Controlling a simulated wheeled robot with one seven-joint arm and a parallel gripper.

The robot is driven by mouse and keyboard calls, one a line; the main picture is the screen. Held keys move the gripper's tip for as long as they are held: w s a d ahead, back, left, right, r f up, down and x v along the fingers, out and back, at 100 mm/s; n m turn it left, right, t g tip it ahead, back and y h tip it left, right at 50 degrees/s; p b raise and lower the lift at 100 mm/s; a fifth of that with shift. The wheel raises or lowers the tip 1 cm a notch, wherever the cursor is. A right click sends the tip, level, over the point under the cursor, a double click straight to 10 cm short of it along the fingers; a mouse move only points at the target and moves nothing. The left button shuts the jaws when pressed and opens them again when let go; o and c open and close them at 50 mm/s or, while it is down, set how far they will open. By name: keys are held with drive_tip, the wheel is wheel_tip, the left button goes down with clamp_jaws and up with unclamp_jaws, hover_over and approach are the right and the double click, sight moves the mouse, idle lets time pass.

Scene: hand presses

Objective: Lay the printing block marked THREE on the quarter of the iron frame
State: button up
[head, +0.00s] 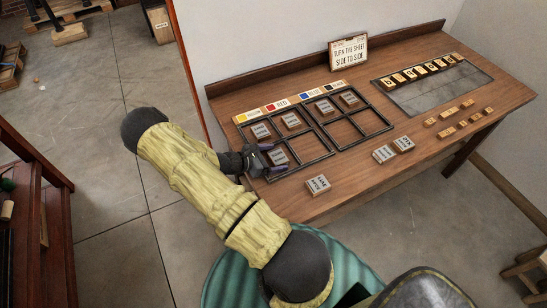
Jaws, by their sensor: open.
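My gripper (273,158) is open at the left edge of the left iron frame (333,150). A printing block (278,157) lies in that frame's near-left quarter, between or just beyond my fingertips; I cannot tell if they touch it. Two more blocks, one far-left (261,131) and one far-right (291,120), lie in its far quarters. Its near-right quarter is empty. The right iron frame (392,125) holds two blocks, (324,106) and (349,98), in its far quarters; its near quarters are empty. The block lettering is too small to read, so I cannot pick out THREE.
Loose blocks lie on the wooden table (440,135): one near the front edge (317,184) and a pair (393,150) further right. Small wooden pieces (460,112) lie at right, below a slate-grey tray (440,90). A sign (348,51) stands behind. Coloured labels (277,105) line the frames' far side.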

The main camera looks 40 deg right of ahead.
drive_tip(key=b+v, duration=0.1)
drive_tip(key=v, duration=1.1)
drive_tip(key=shift+b, duration=0.4)
drive_tip(key=s+a+r+m+t+y, duration=0.3)
drive_tip(key=s+a+r+m+y, duration=0.2)
drive_tip(key=r, duration=0.4)
drive_tip(key=s+a+r+m+t+y, duration=0.2)
drive_tip(key=s+a+r+m+y, duration=0.2)
drive_tip(key=a+r+m+y, duration=0.4)
drive_tip(key=shift+s+a+r+m+t, duration=0.4)
drive_tip(key=shift+a+r+m, duration=0.25)
drive_tip(key=shift+a+m, duration=0.35)
drive_tip(key=shift+d, duration=0.1)
